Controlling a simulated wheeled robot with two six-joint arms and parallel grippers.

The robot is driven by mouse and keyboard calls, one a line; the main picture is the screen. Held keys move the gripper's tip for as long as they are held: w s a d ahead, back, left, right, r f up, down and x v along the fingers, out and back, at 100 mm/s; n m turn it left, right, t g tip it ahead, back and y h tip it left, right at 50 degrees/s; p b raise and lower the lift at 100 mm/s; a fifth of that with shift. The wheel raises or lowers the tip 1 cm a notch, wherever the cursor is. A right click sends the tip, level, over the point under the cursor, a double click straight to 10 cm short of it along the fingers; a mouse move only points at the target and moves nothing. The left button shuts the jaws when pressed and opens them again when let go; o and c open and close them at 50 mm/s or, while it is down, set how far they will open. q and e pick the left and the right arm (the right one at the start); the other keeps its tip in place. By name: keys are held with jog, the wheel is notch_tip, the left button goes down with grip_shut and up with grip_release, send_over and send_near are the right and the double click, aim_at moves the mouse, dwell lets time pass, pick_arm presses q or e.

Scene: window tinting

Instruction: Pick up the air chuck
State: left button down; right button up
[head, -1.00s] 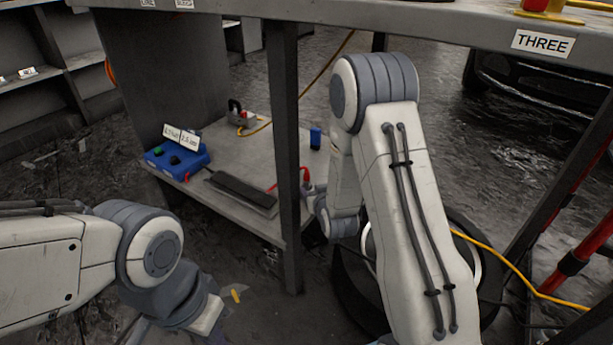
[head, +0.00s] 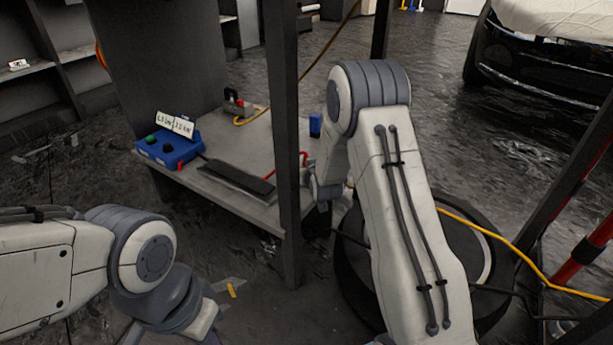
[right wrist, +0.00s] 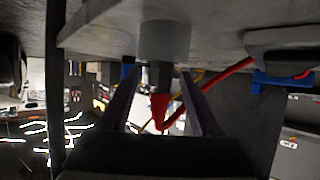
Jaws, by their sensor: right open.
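The air chuck (right wrist: 160,76), with a dark body and a red part, is between my right gripper's fingers (right wrist: 160,88) in the right wrist view. The fingers are apart, one on each side of it; whether either touches it I cannot tell. A grey cylinder (right wrist: 165,40) meets its dark end at the shelf surface. A red hose (right wrist: 222,80) runs off to the right. In the head view the red hose (head: 303,155) shows beside the post, but the chuck and right fingertips are hidden. My left arm is at lower left, its fingers out of view.
The shelf (head: 215,150) carries a blue box with labels (head: 168,148), a dark flat tray (head: 236,180), a blue cylinder (head: 315,126) and a small red-grey device (head: 238,103). A tyre (head: 350,275) lies right, near a yellow hose (head: 490,235).

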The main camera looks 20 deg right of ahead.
grip_shut()
dwell(0.3)
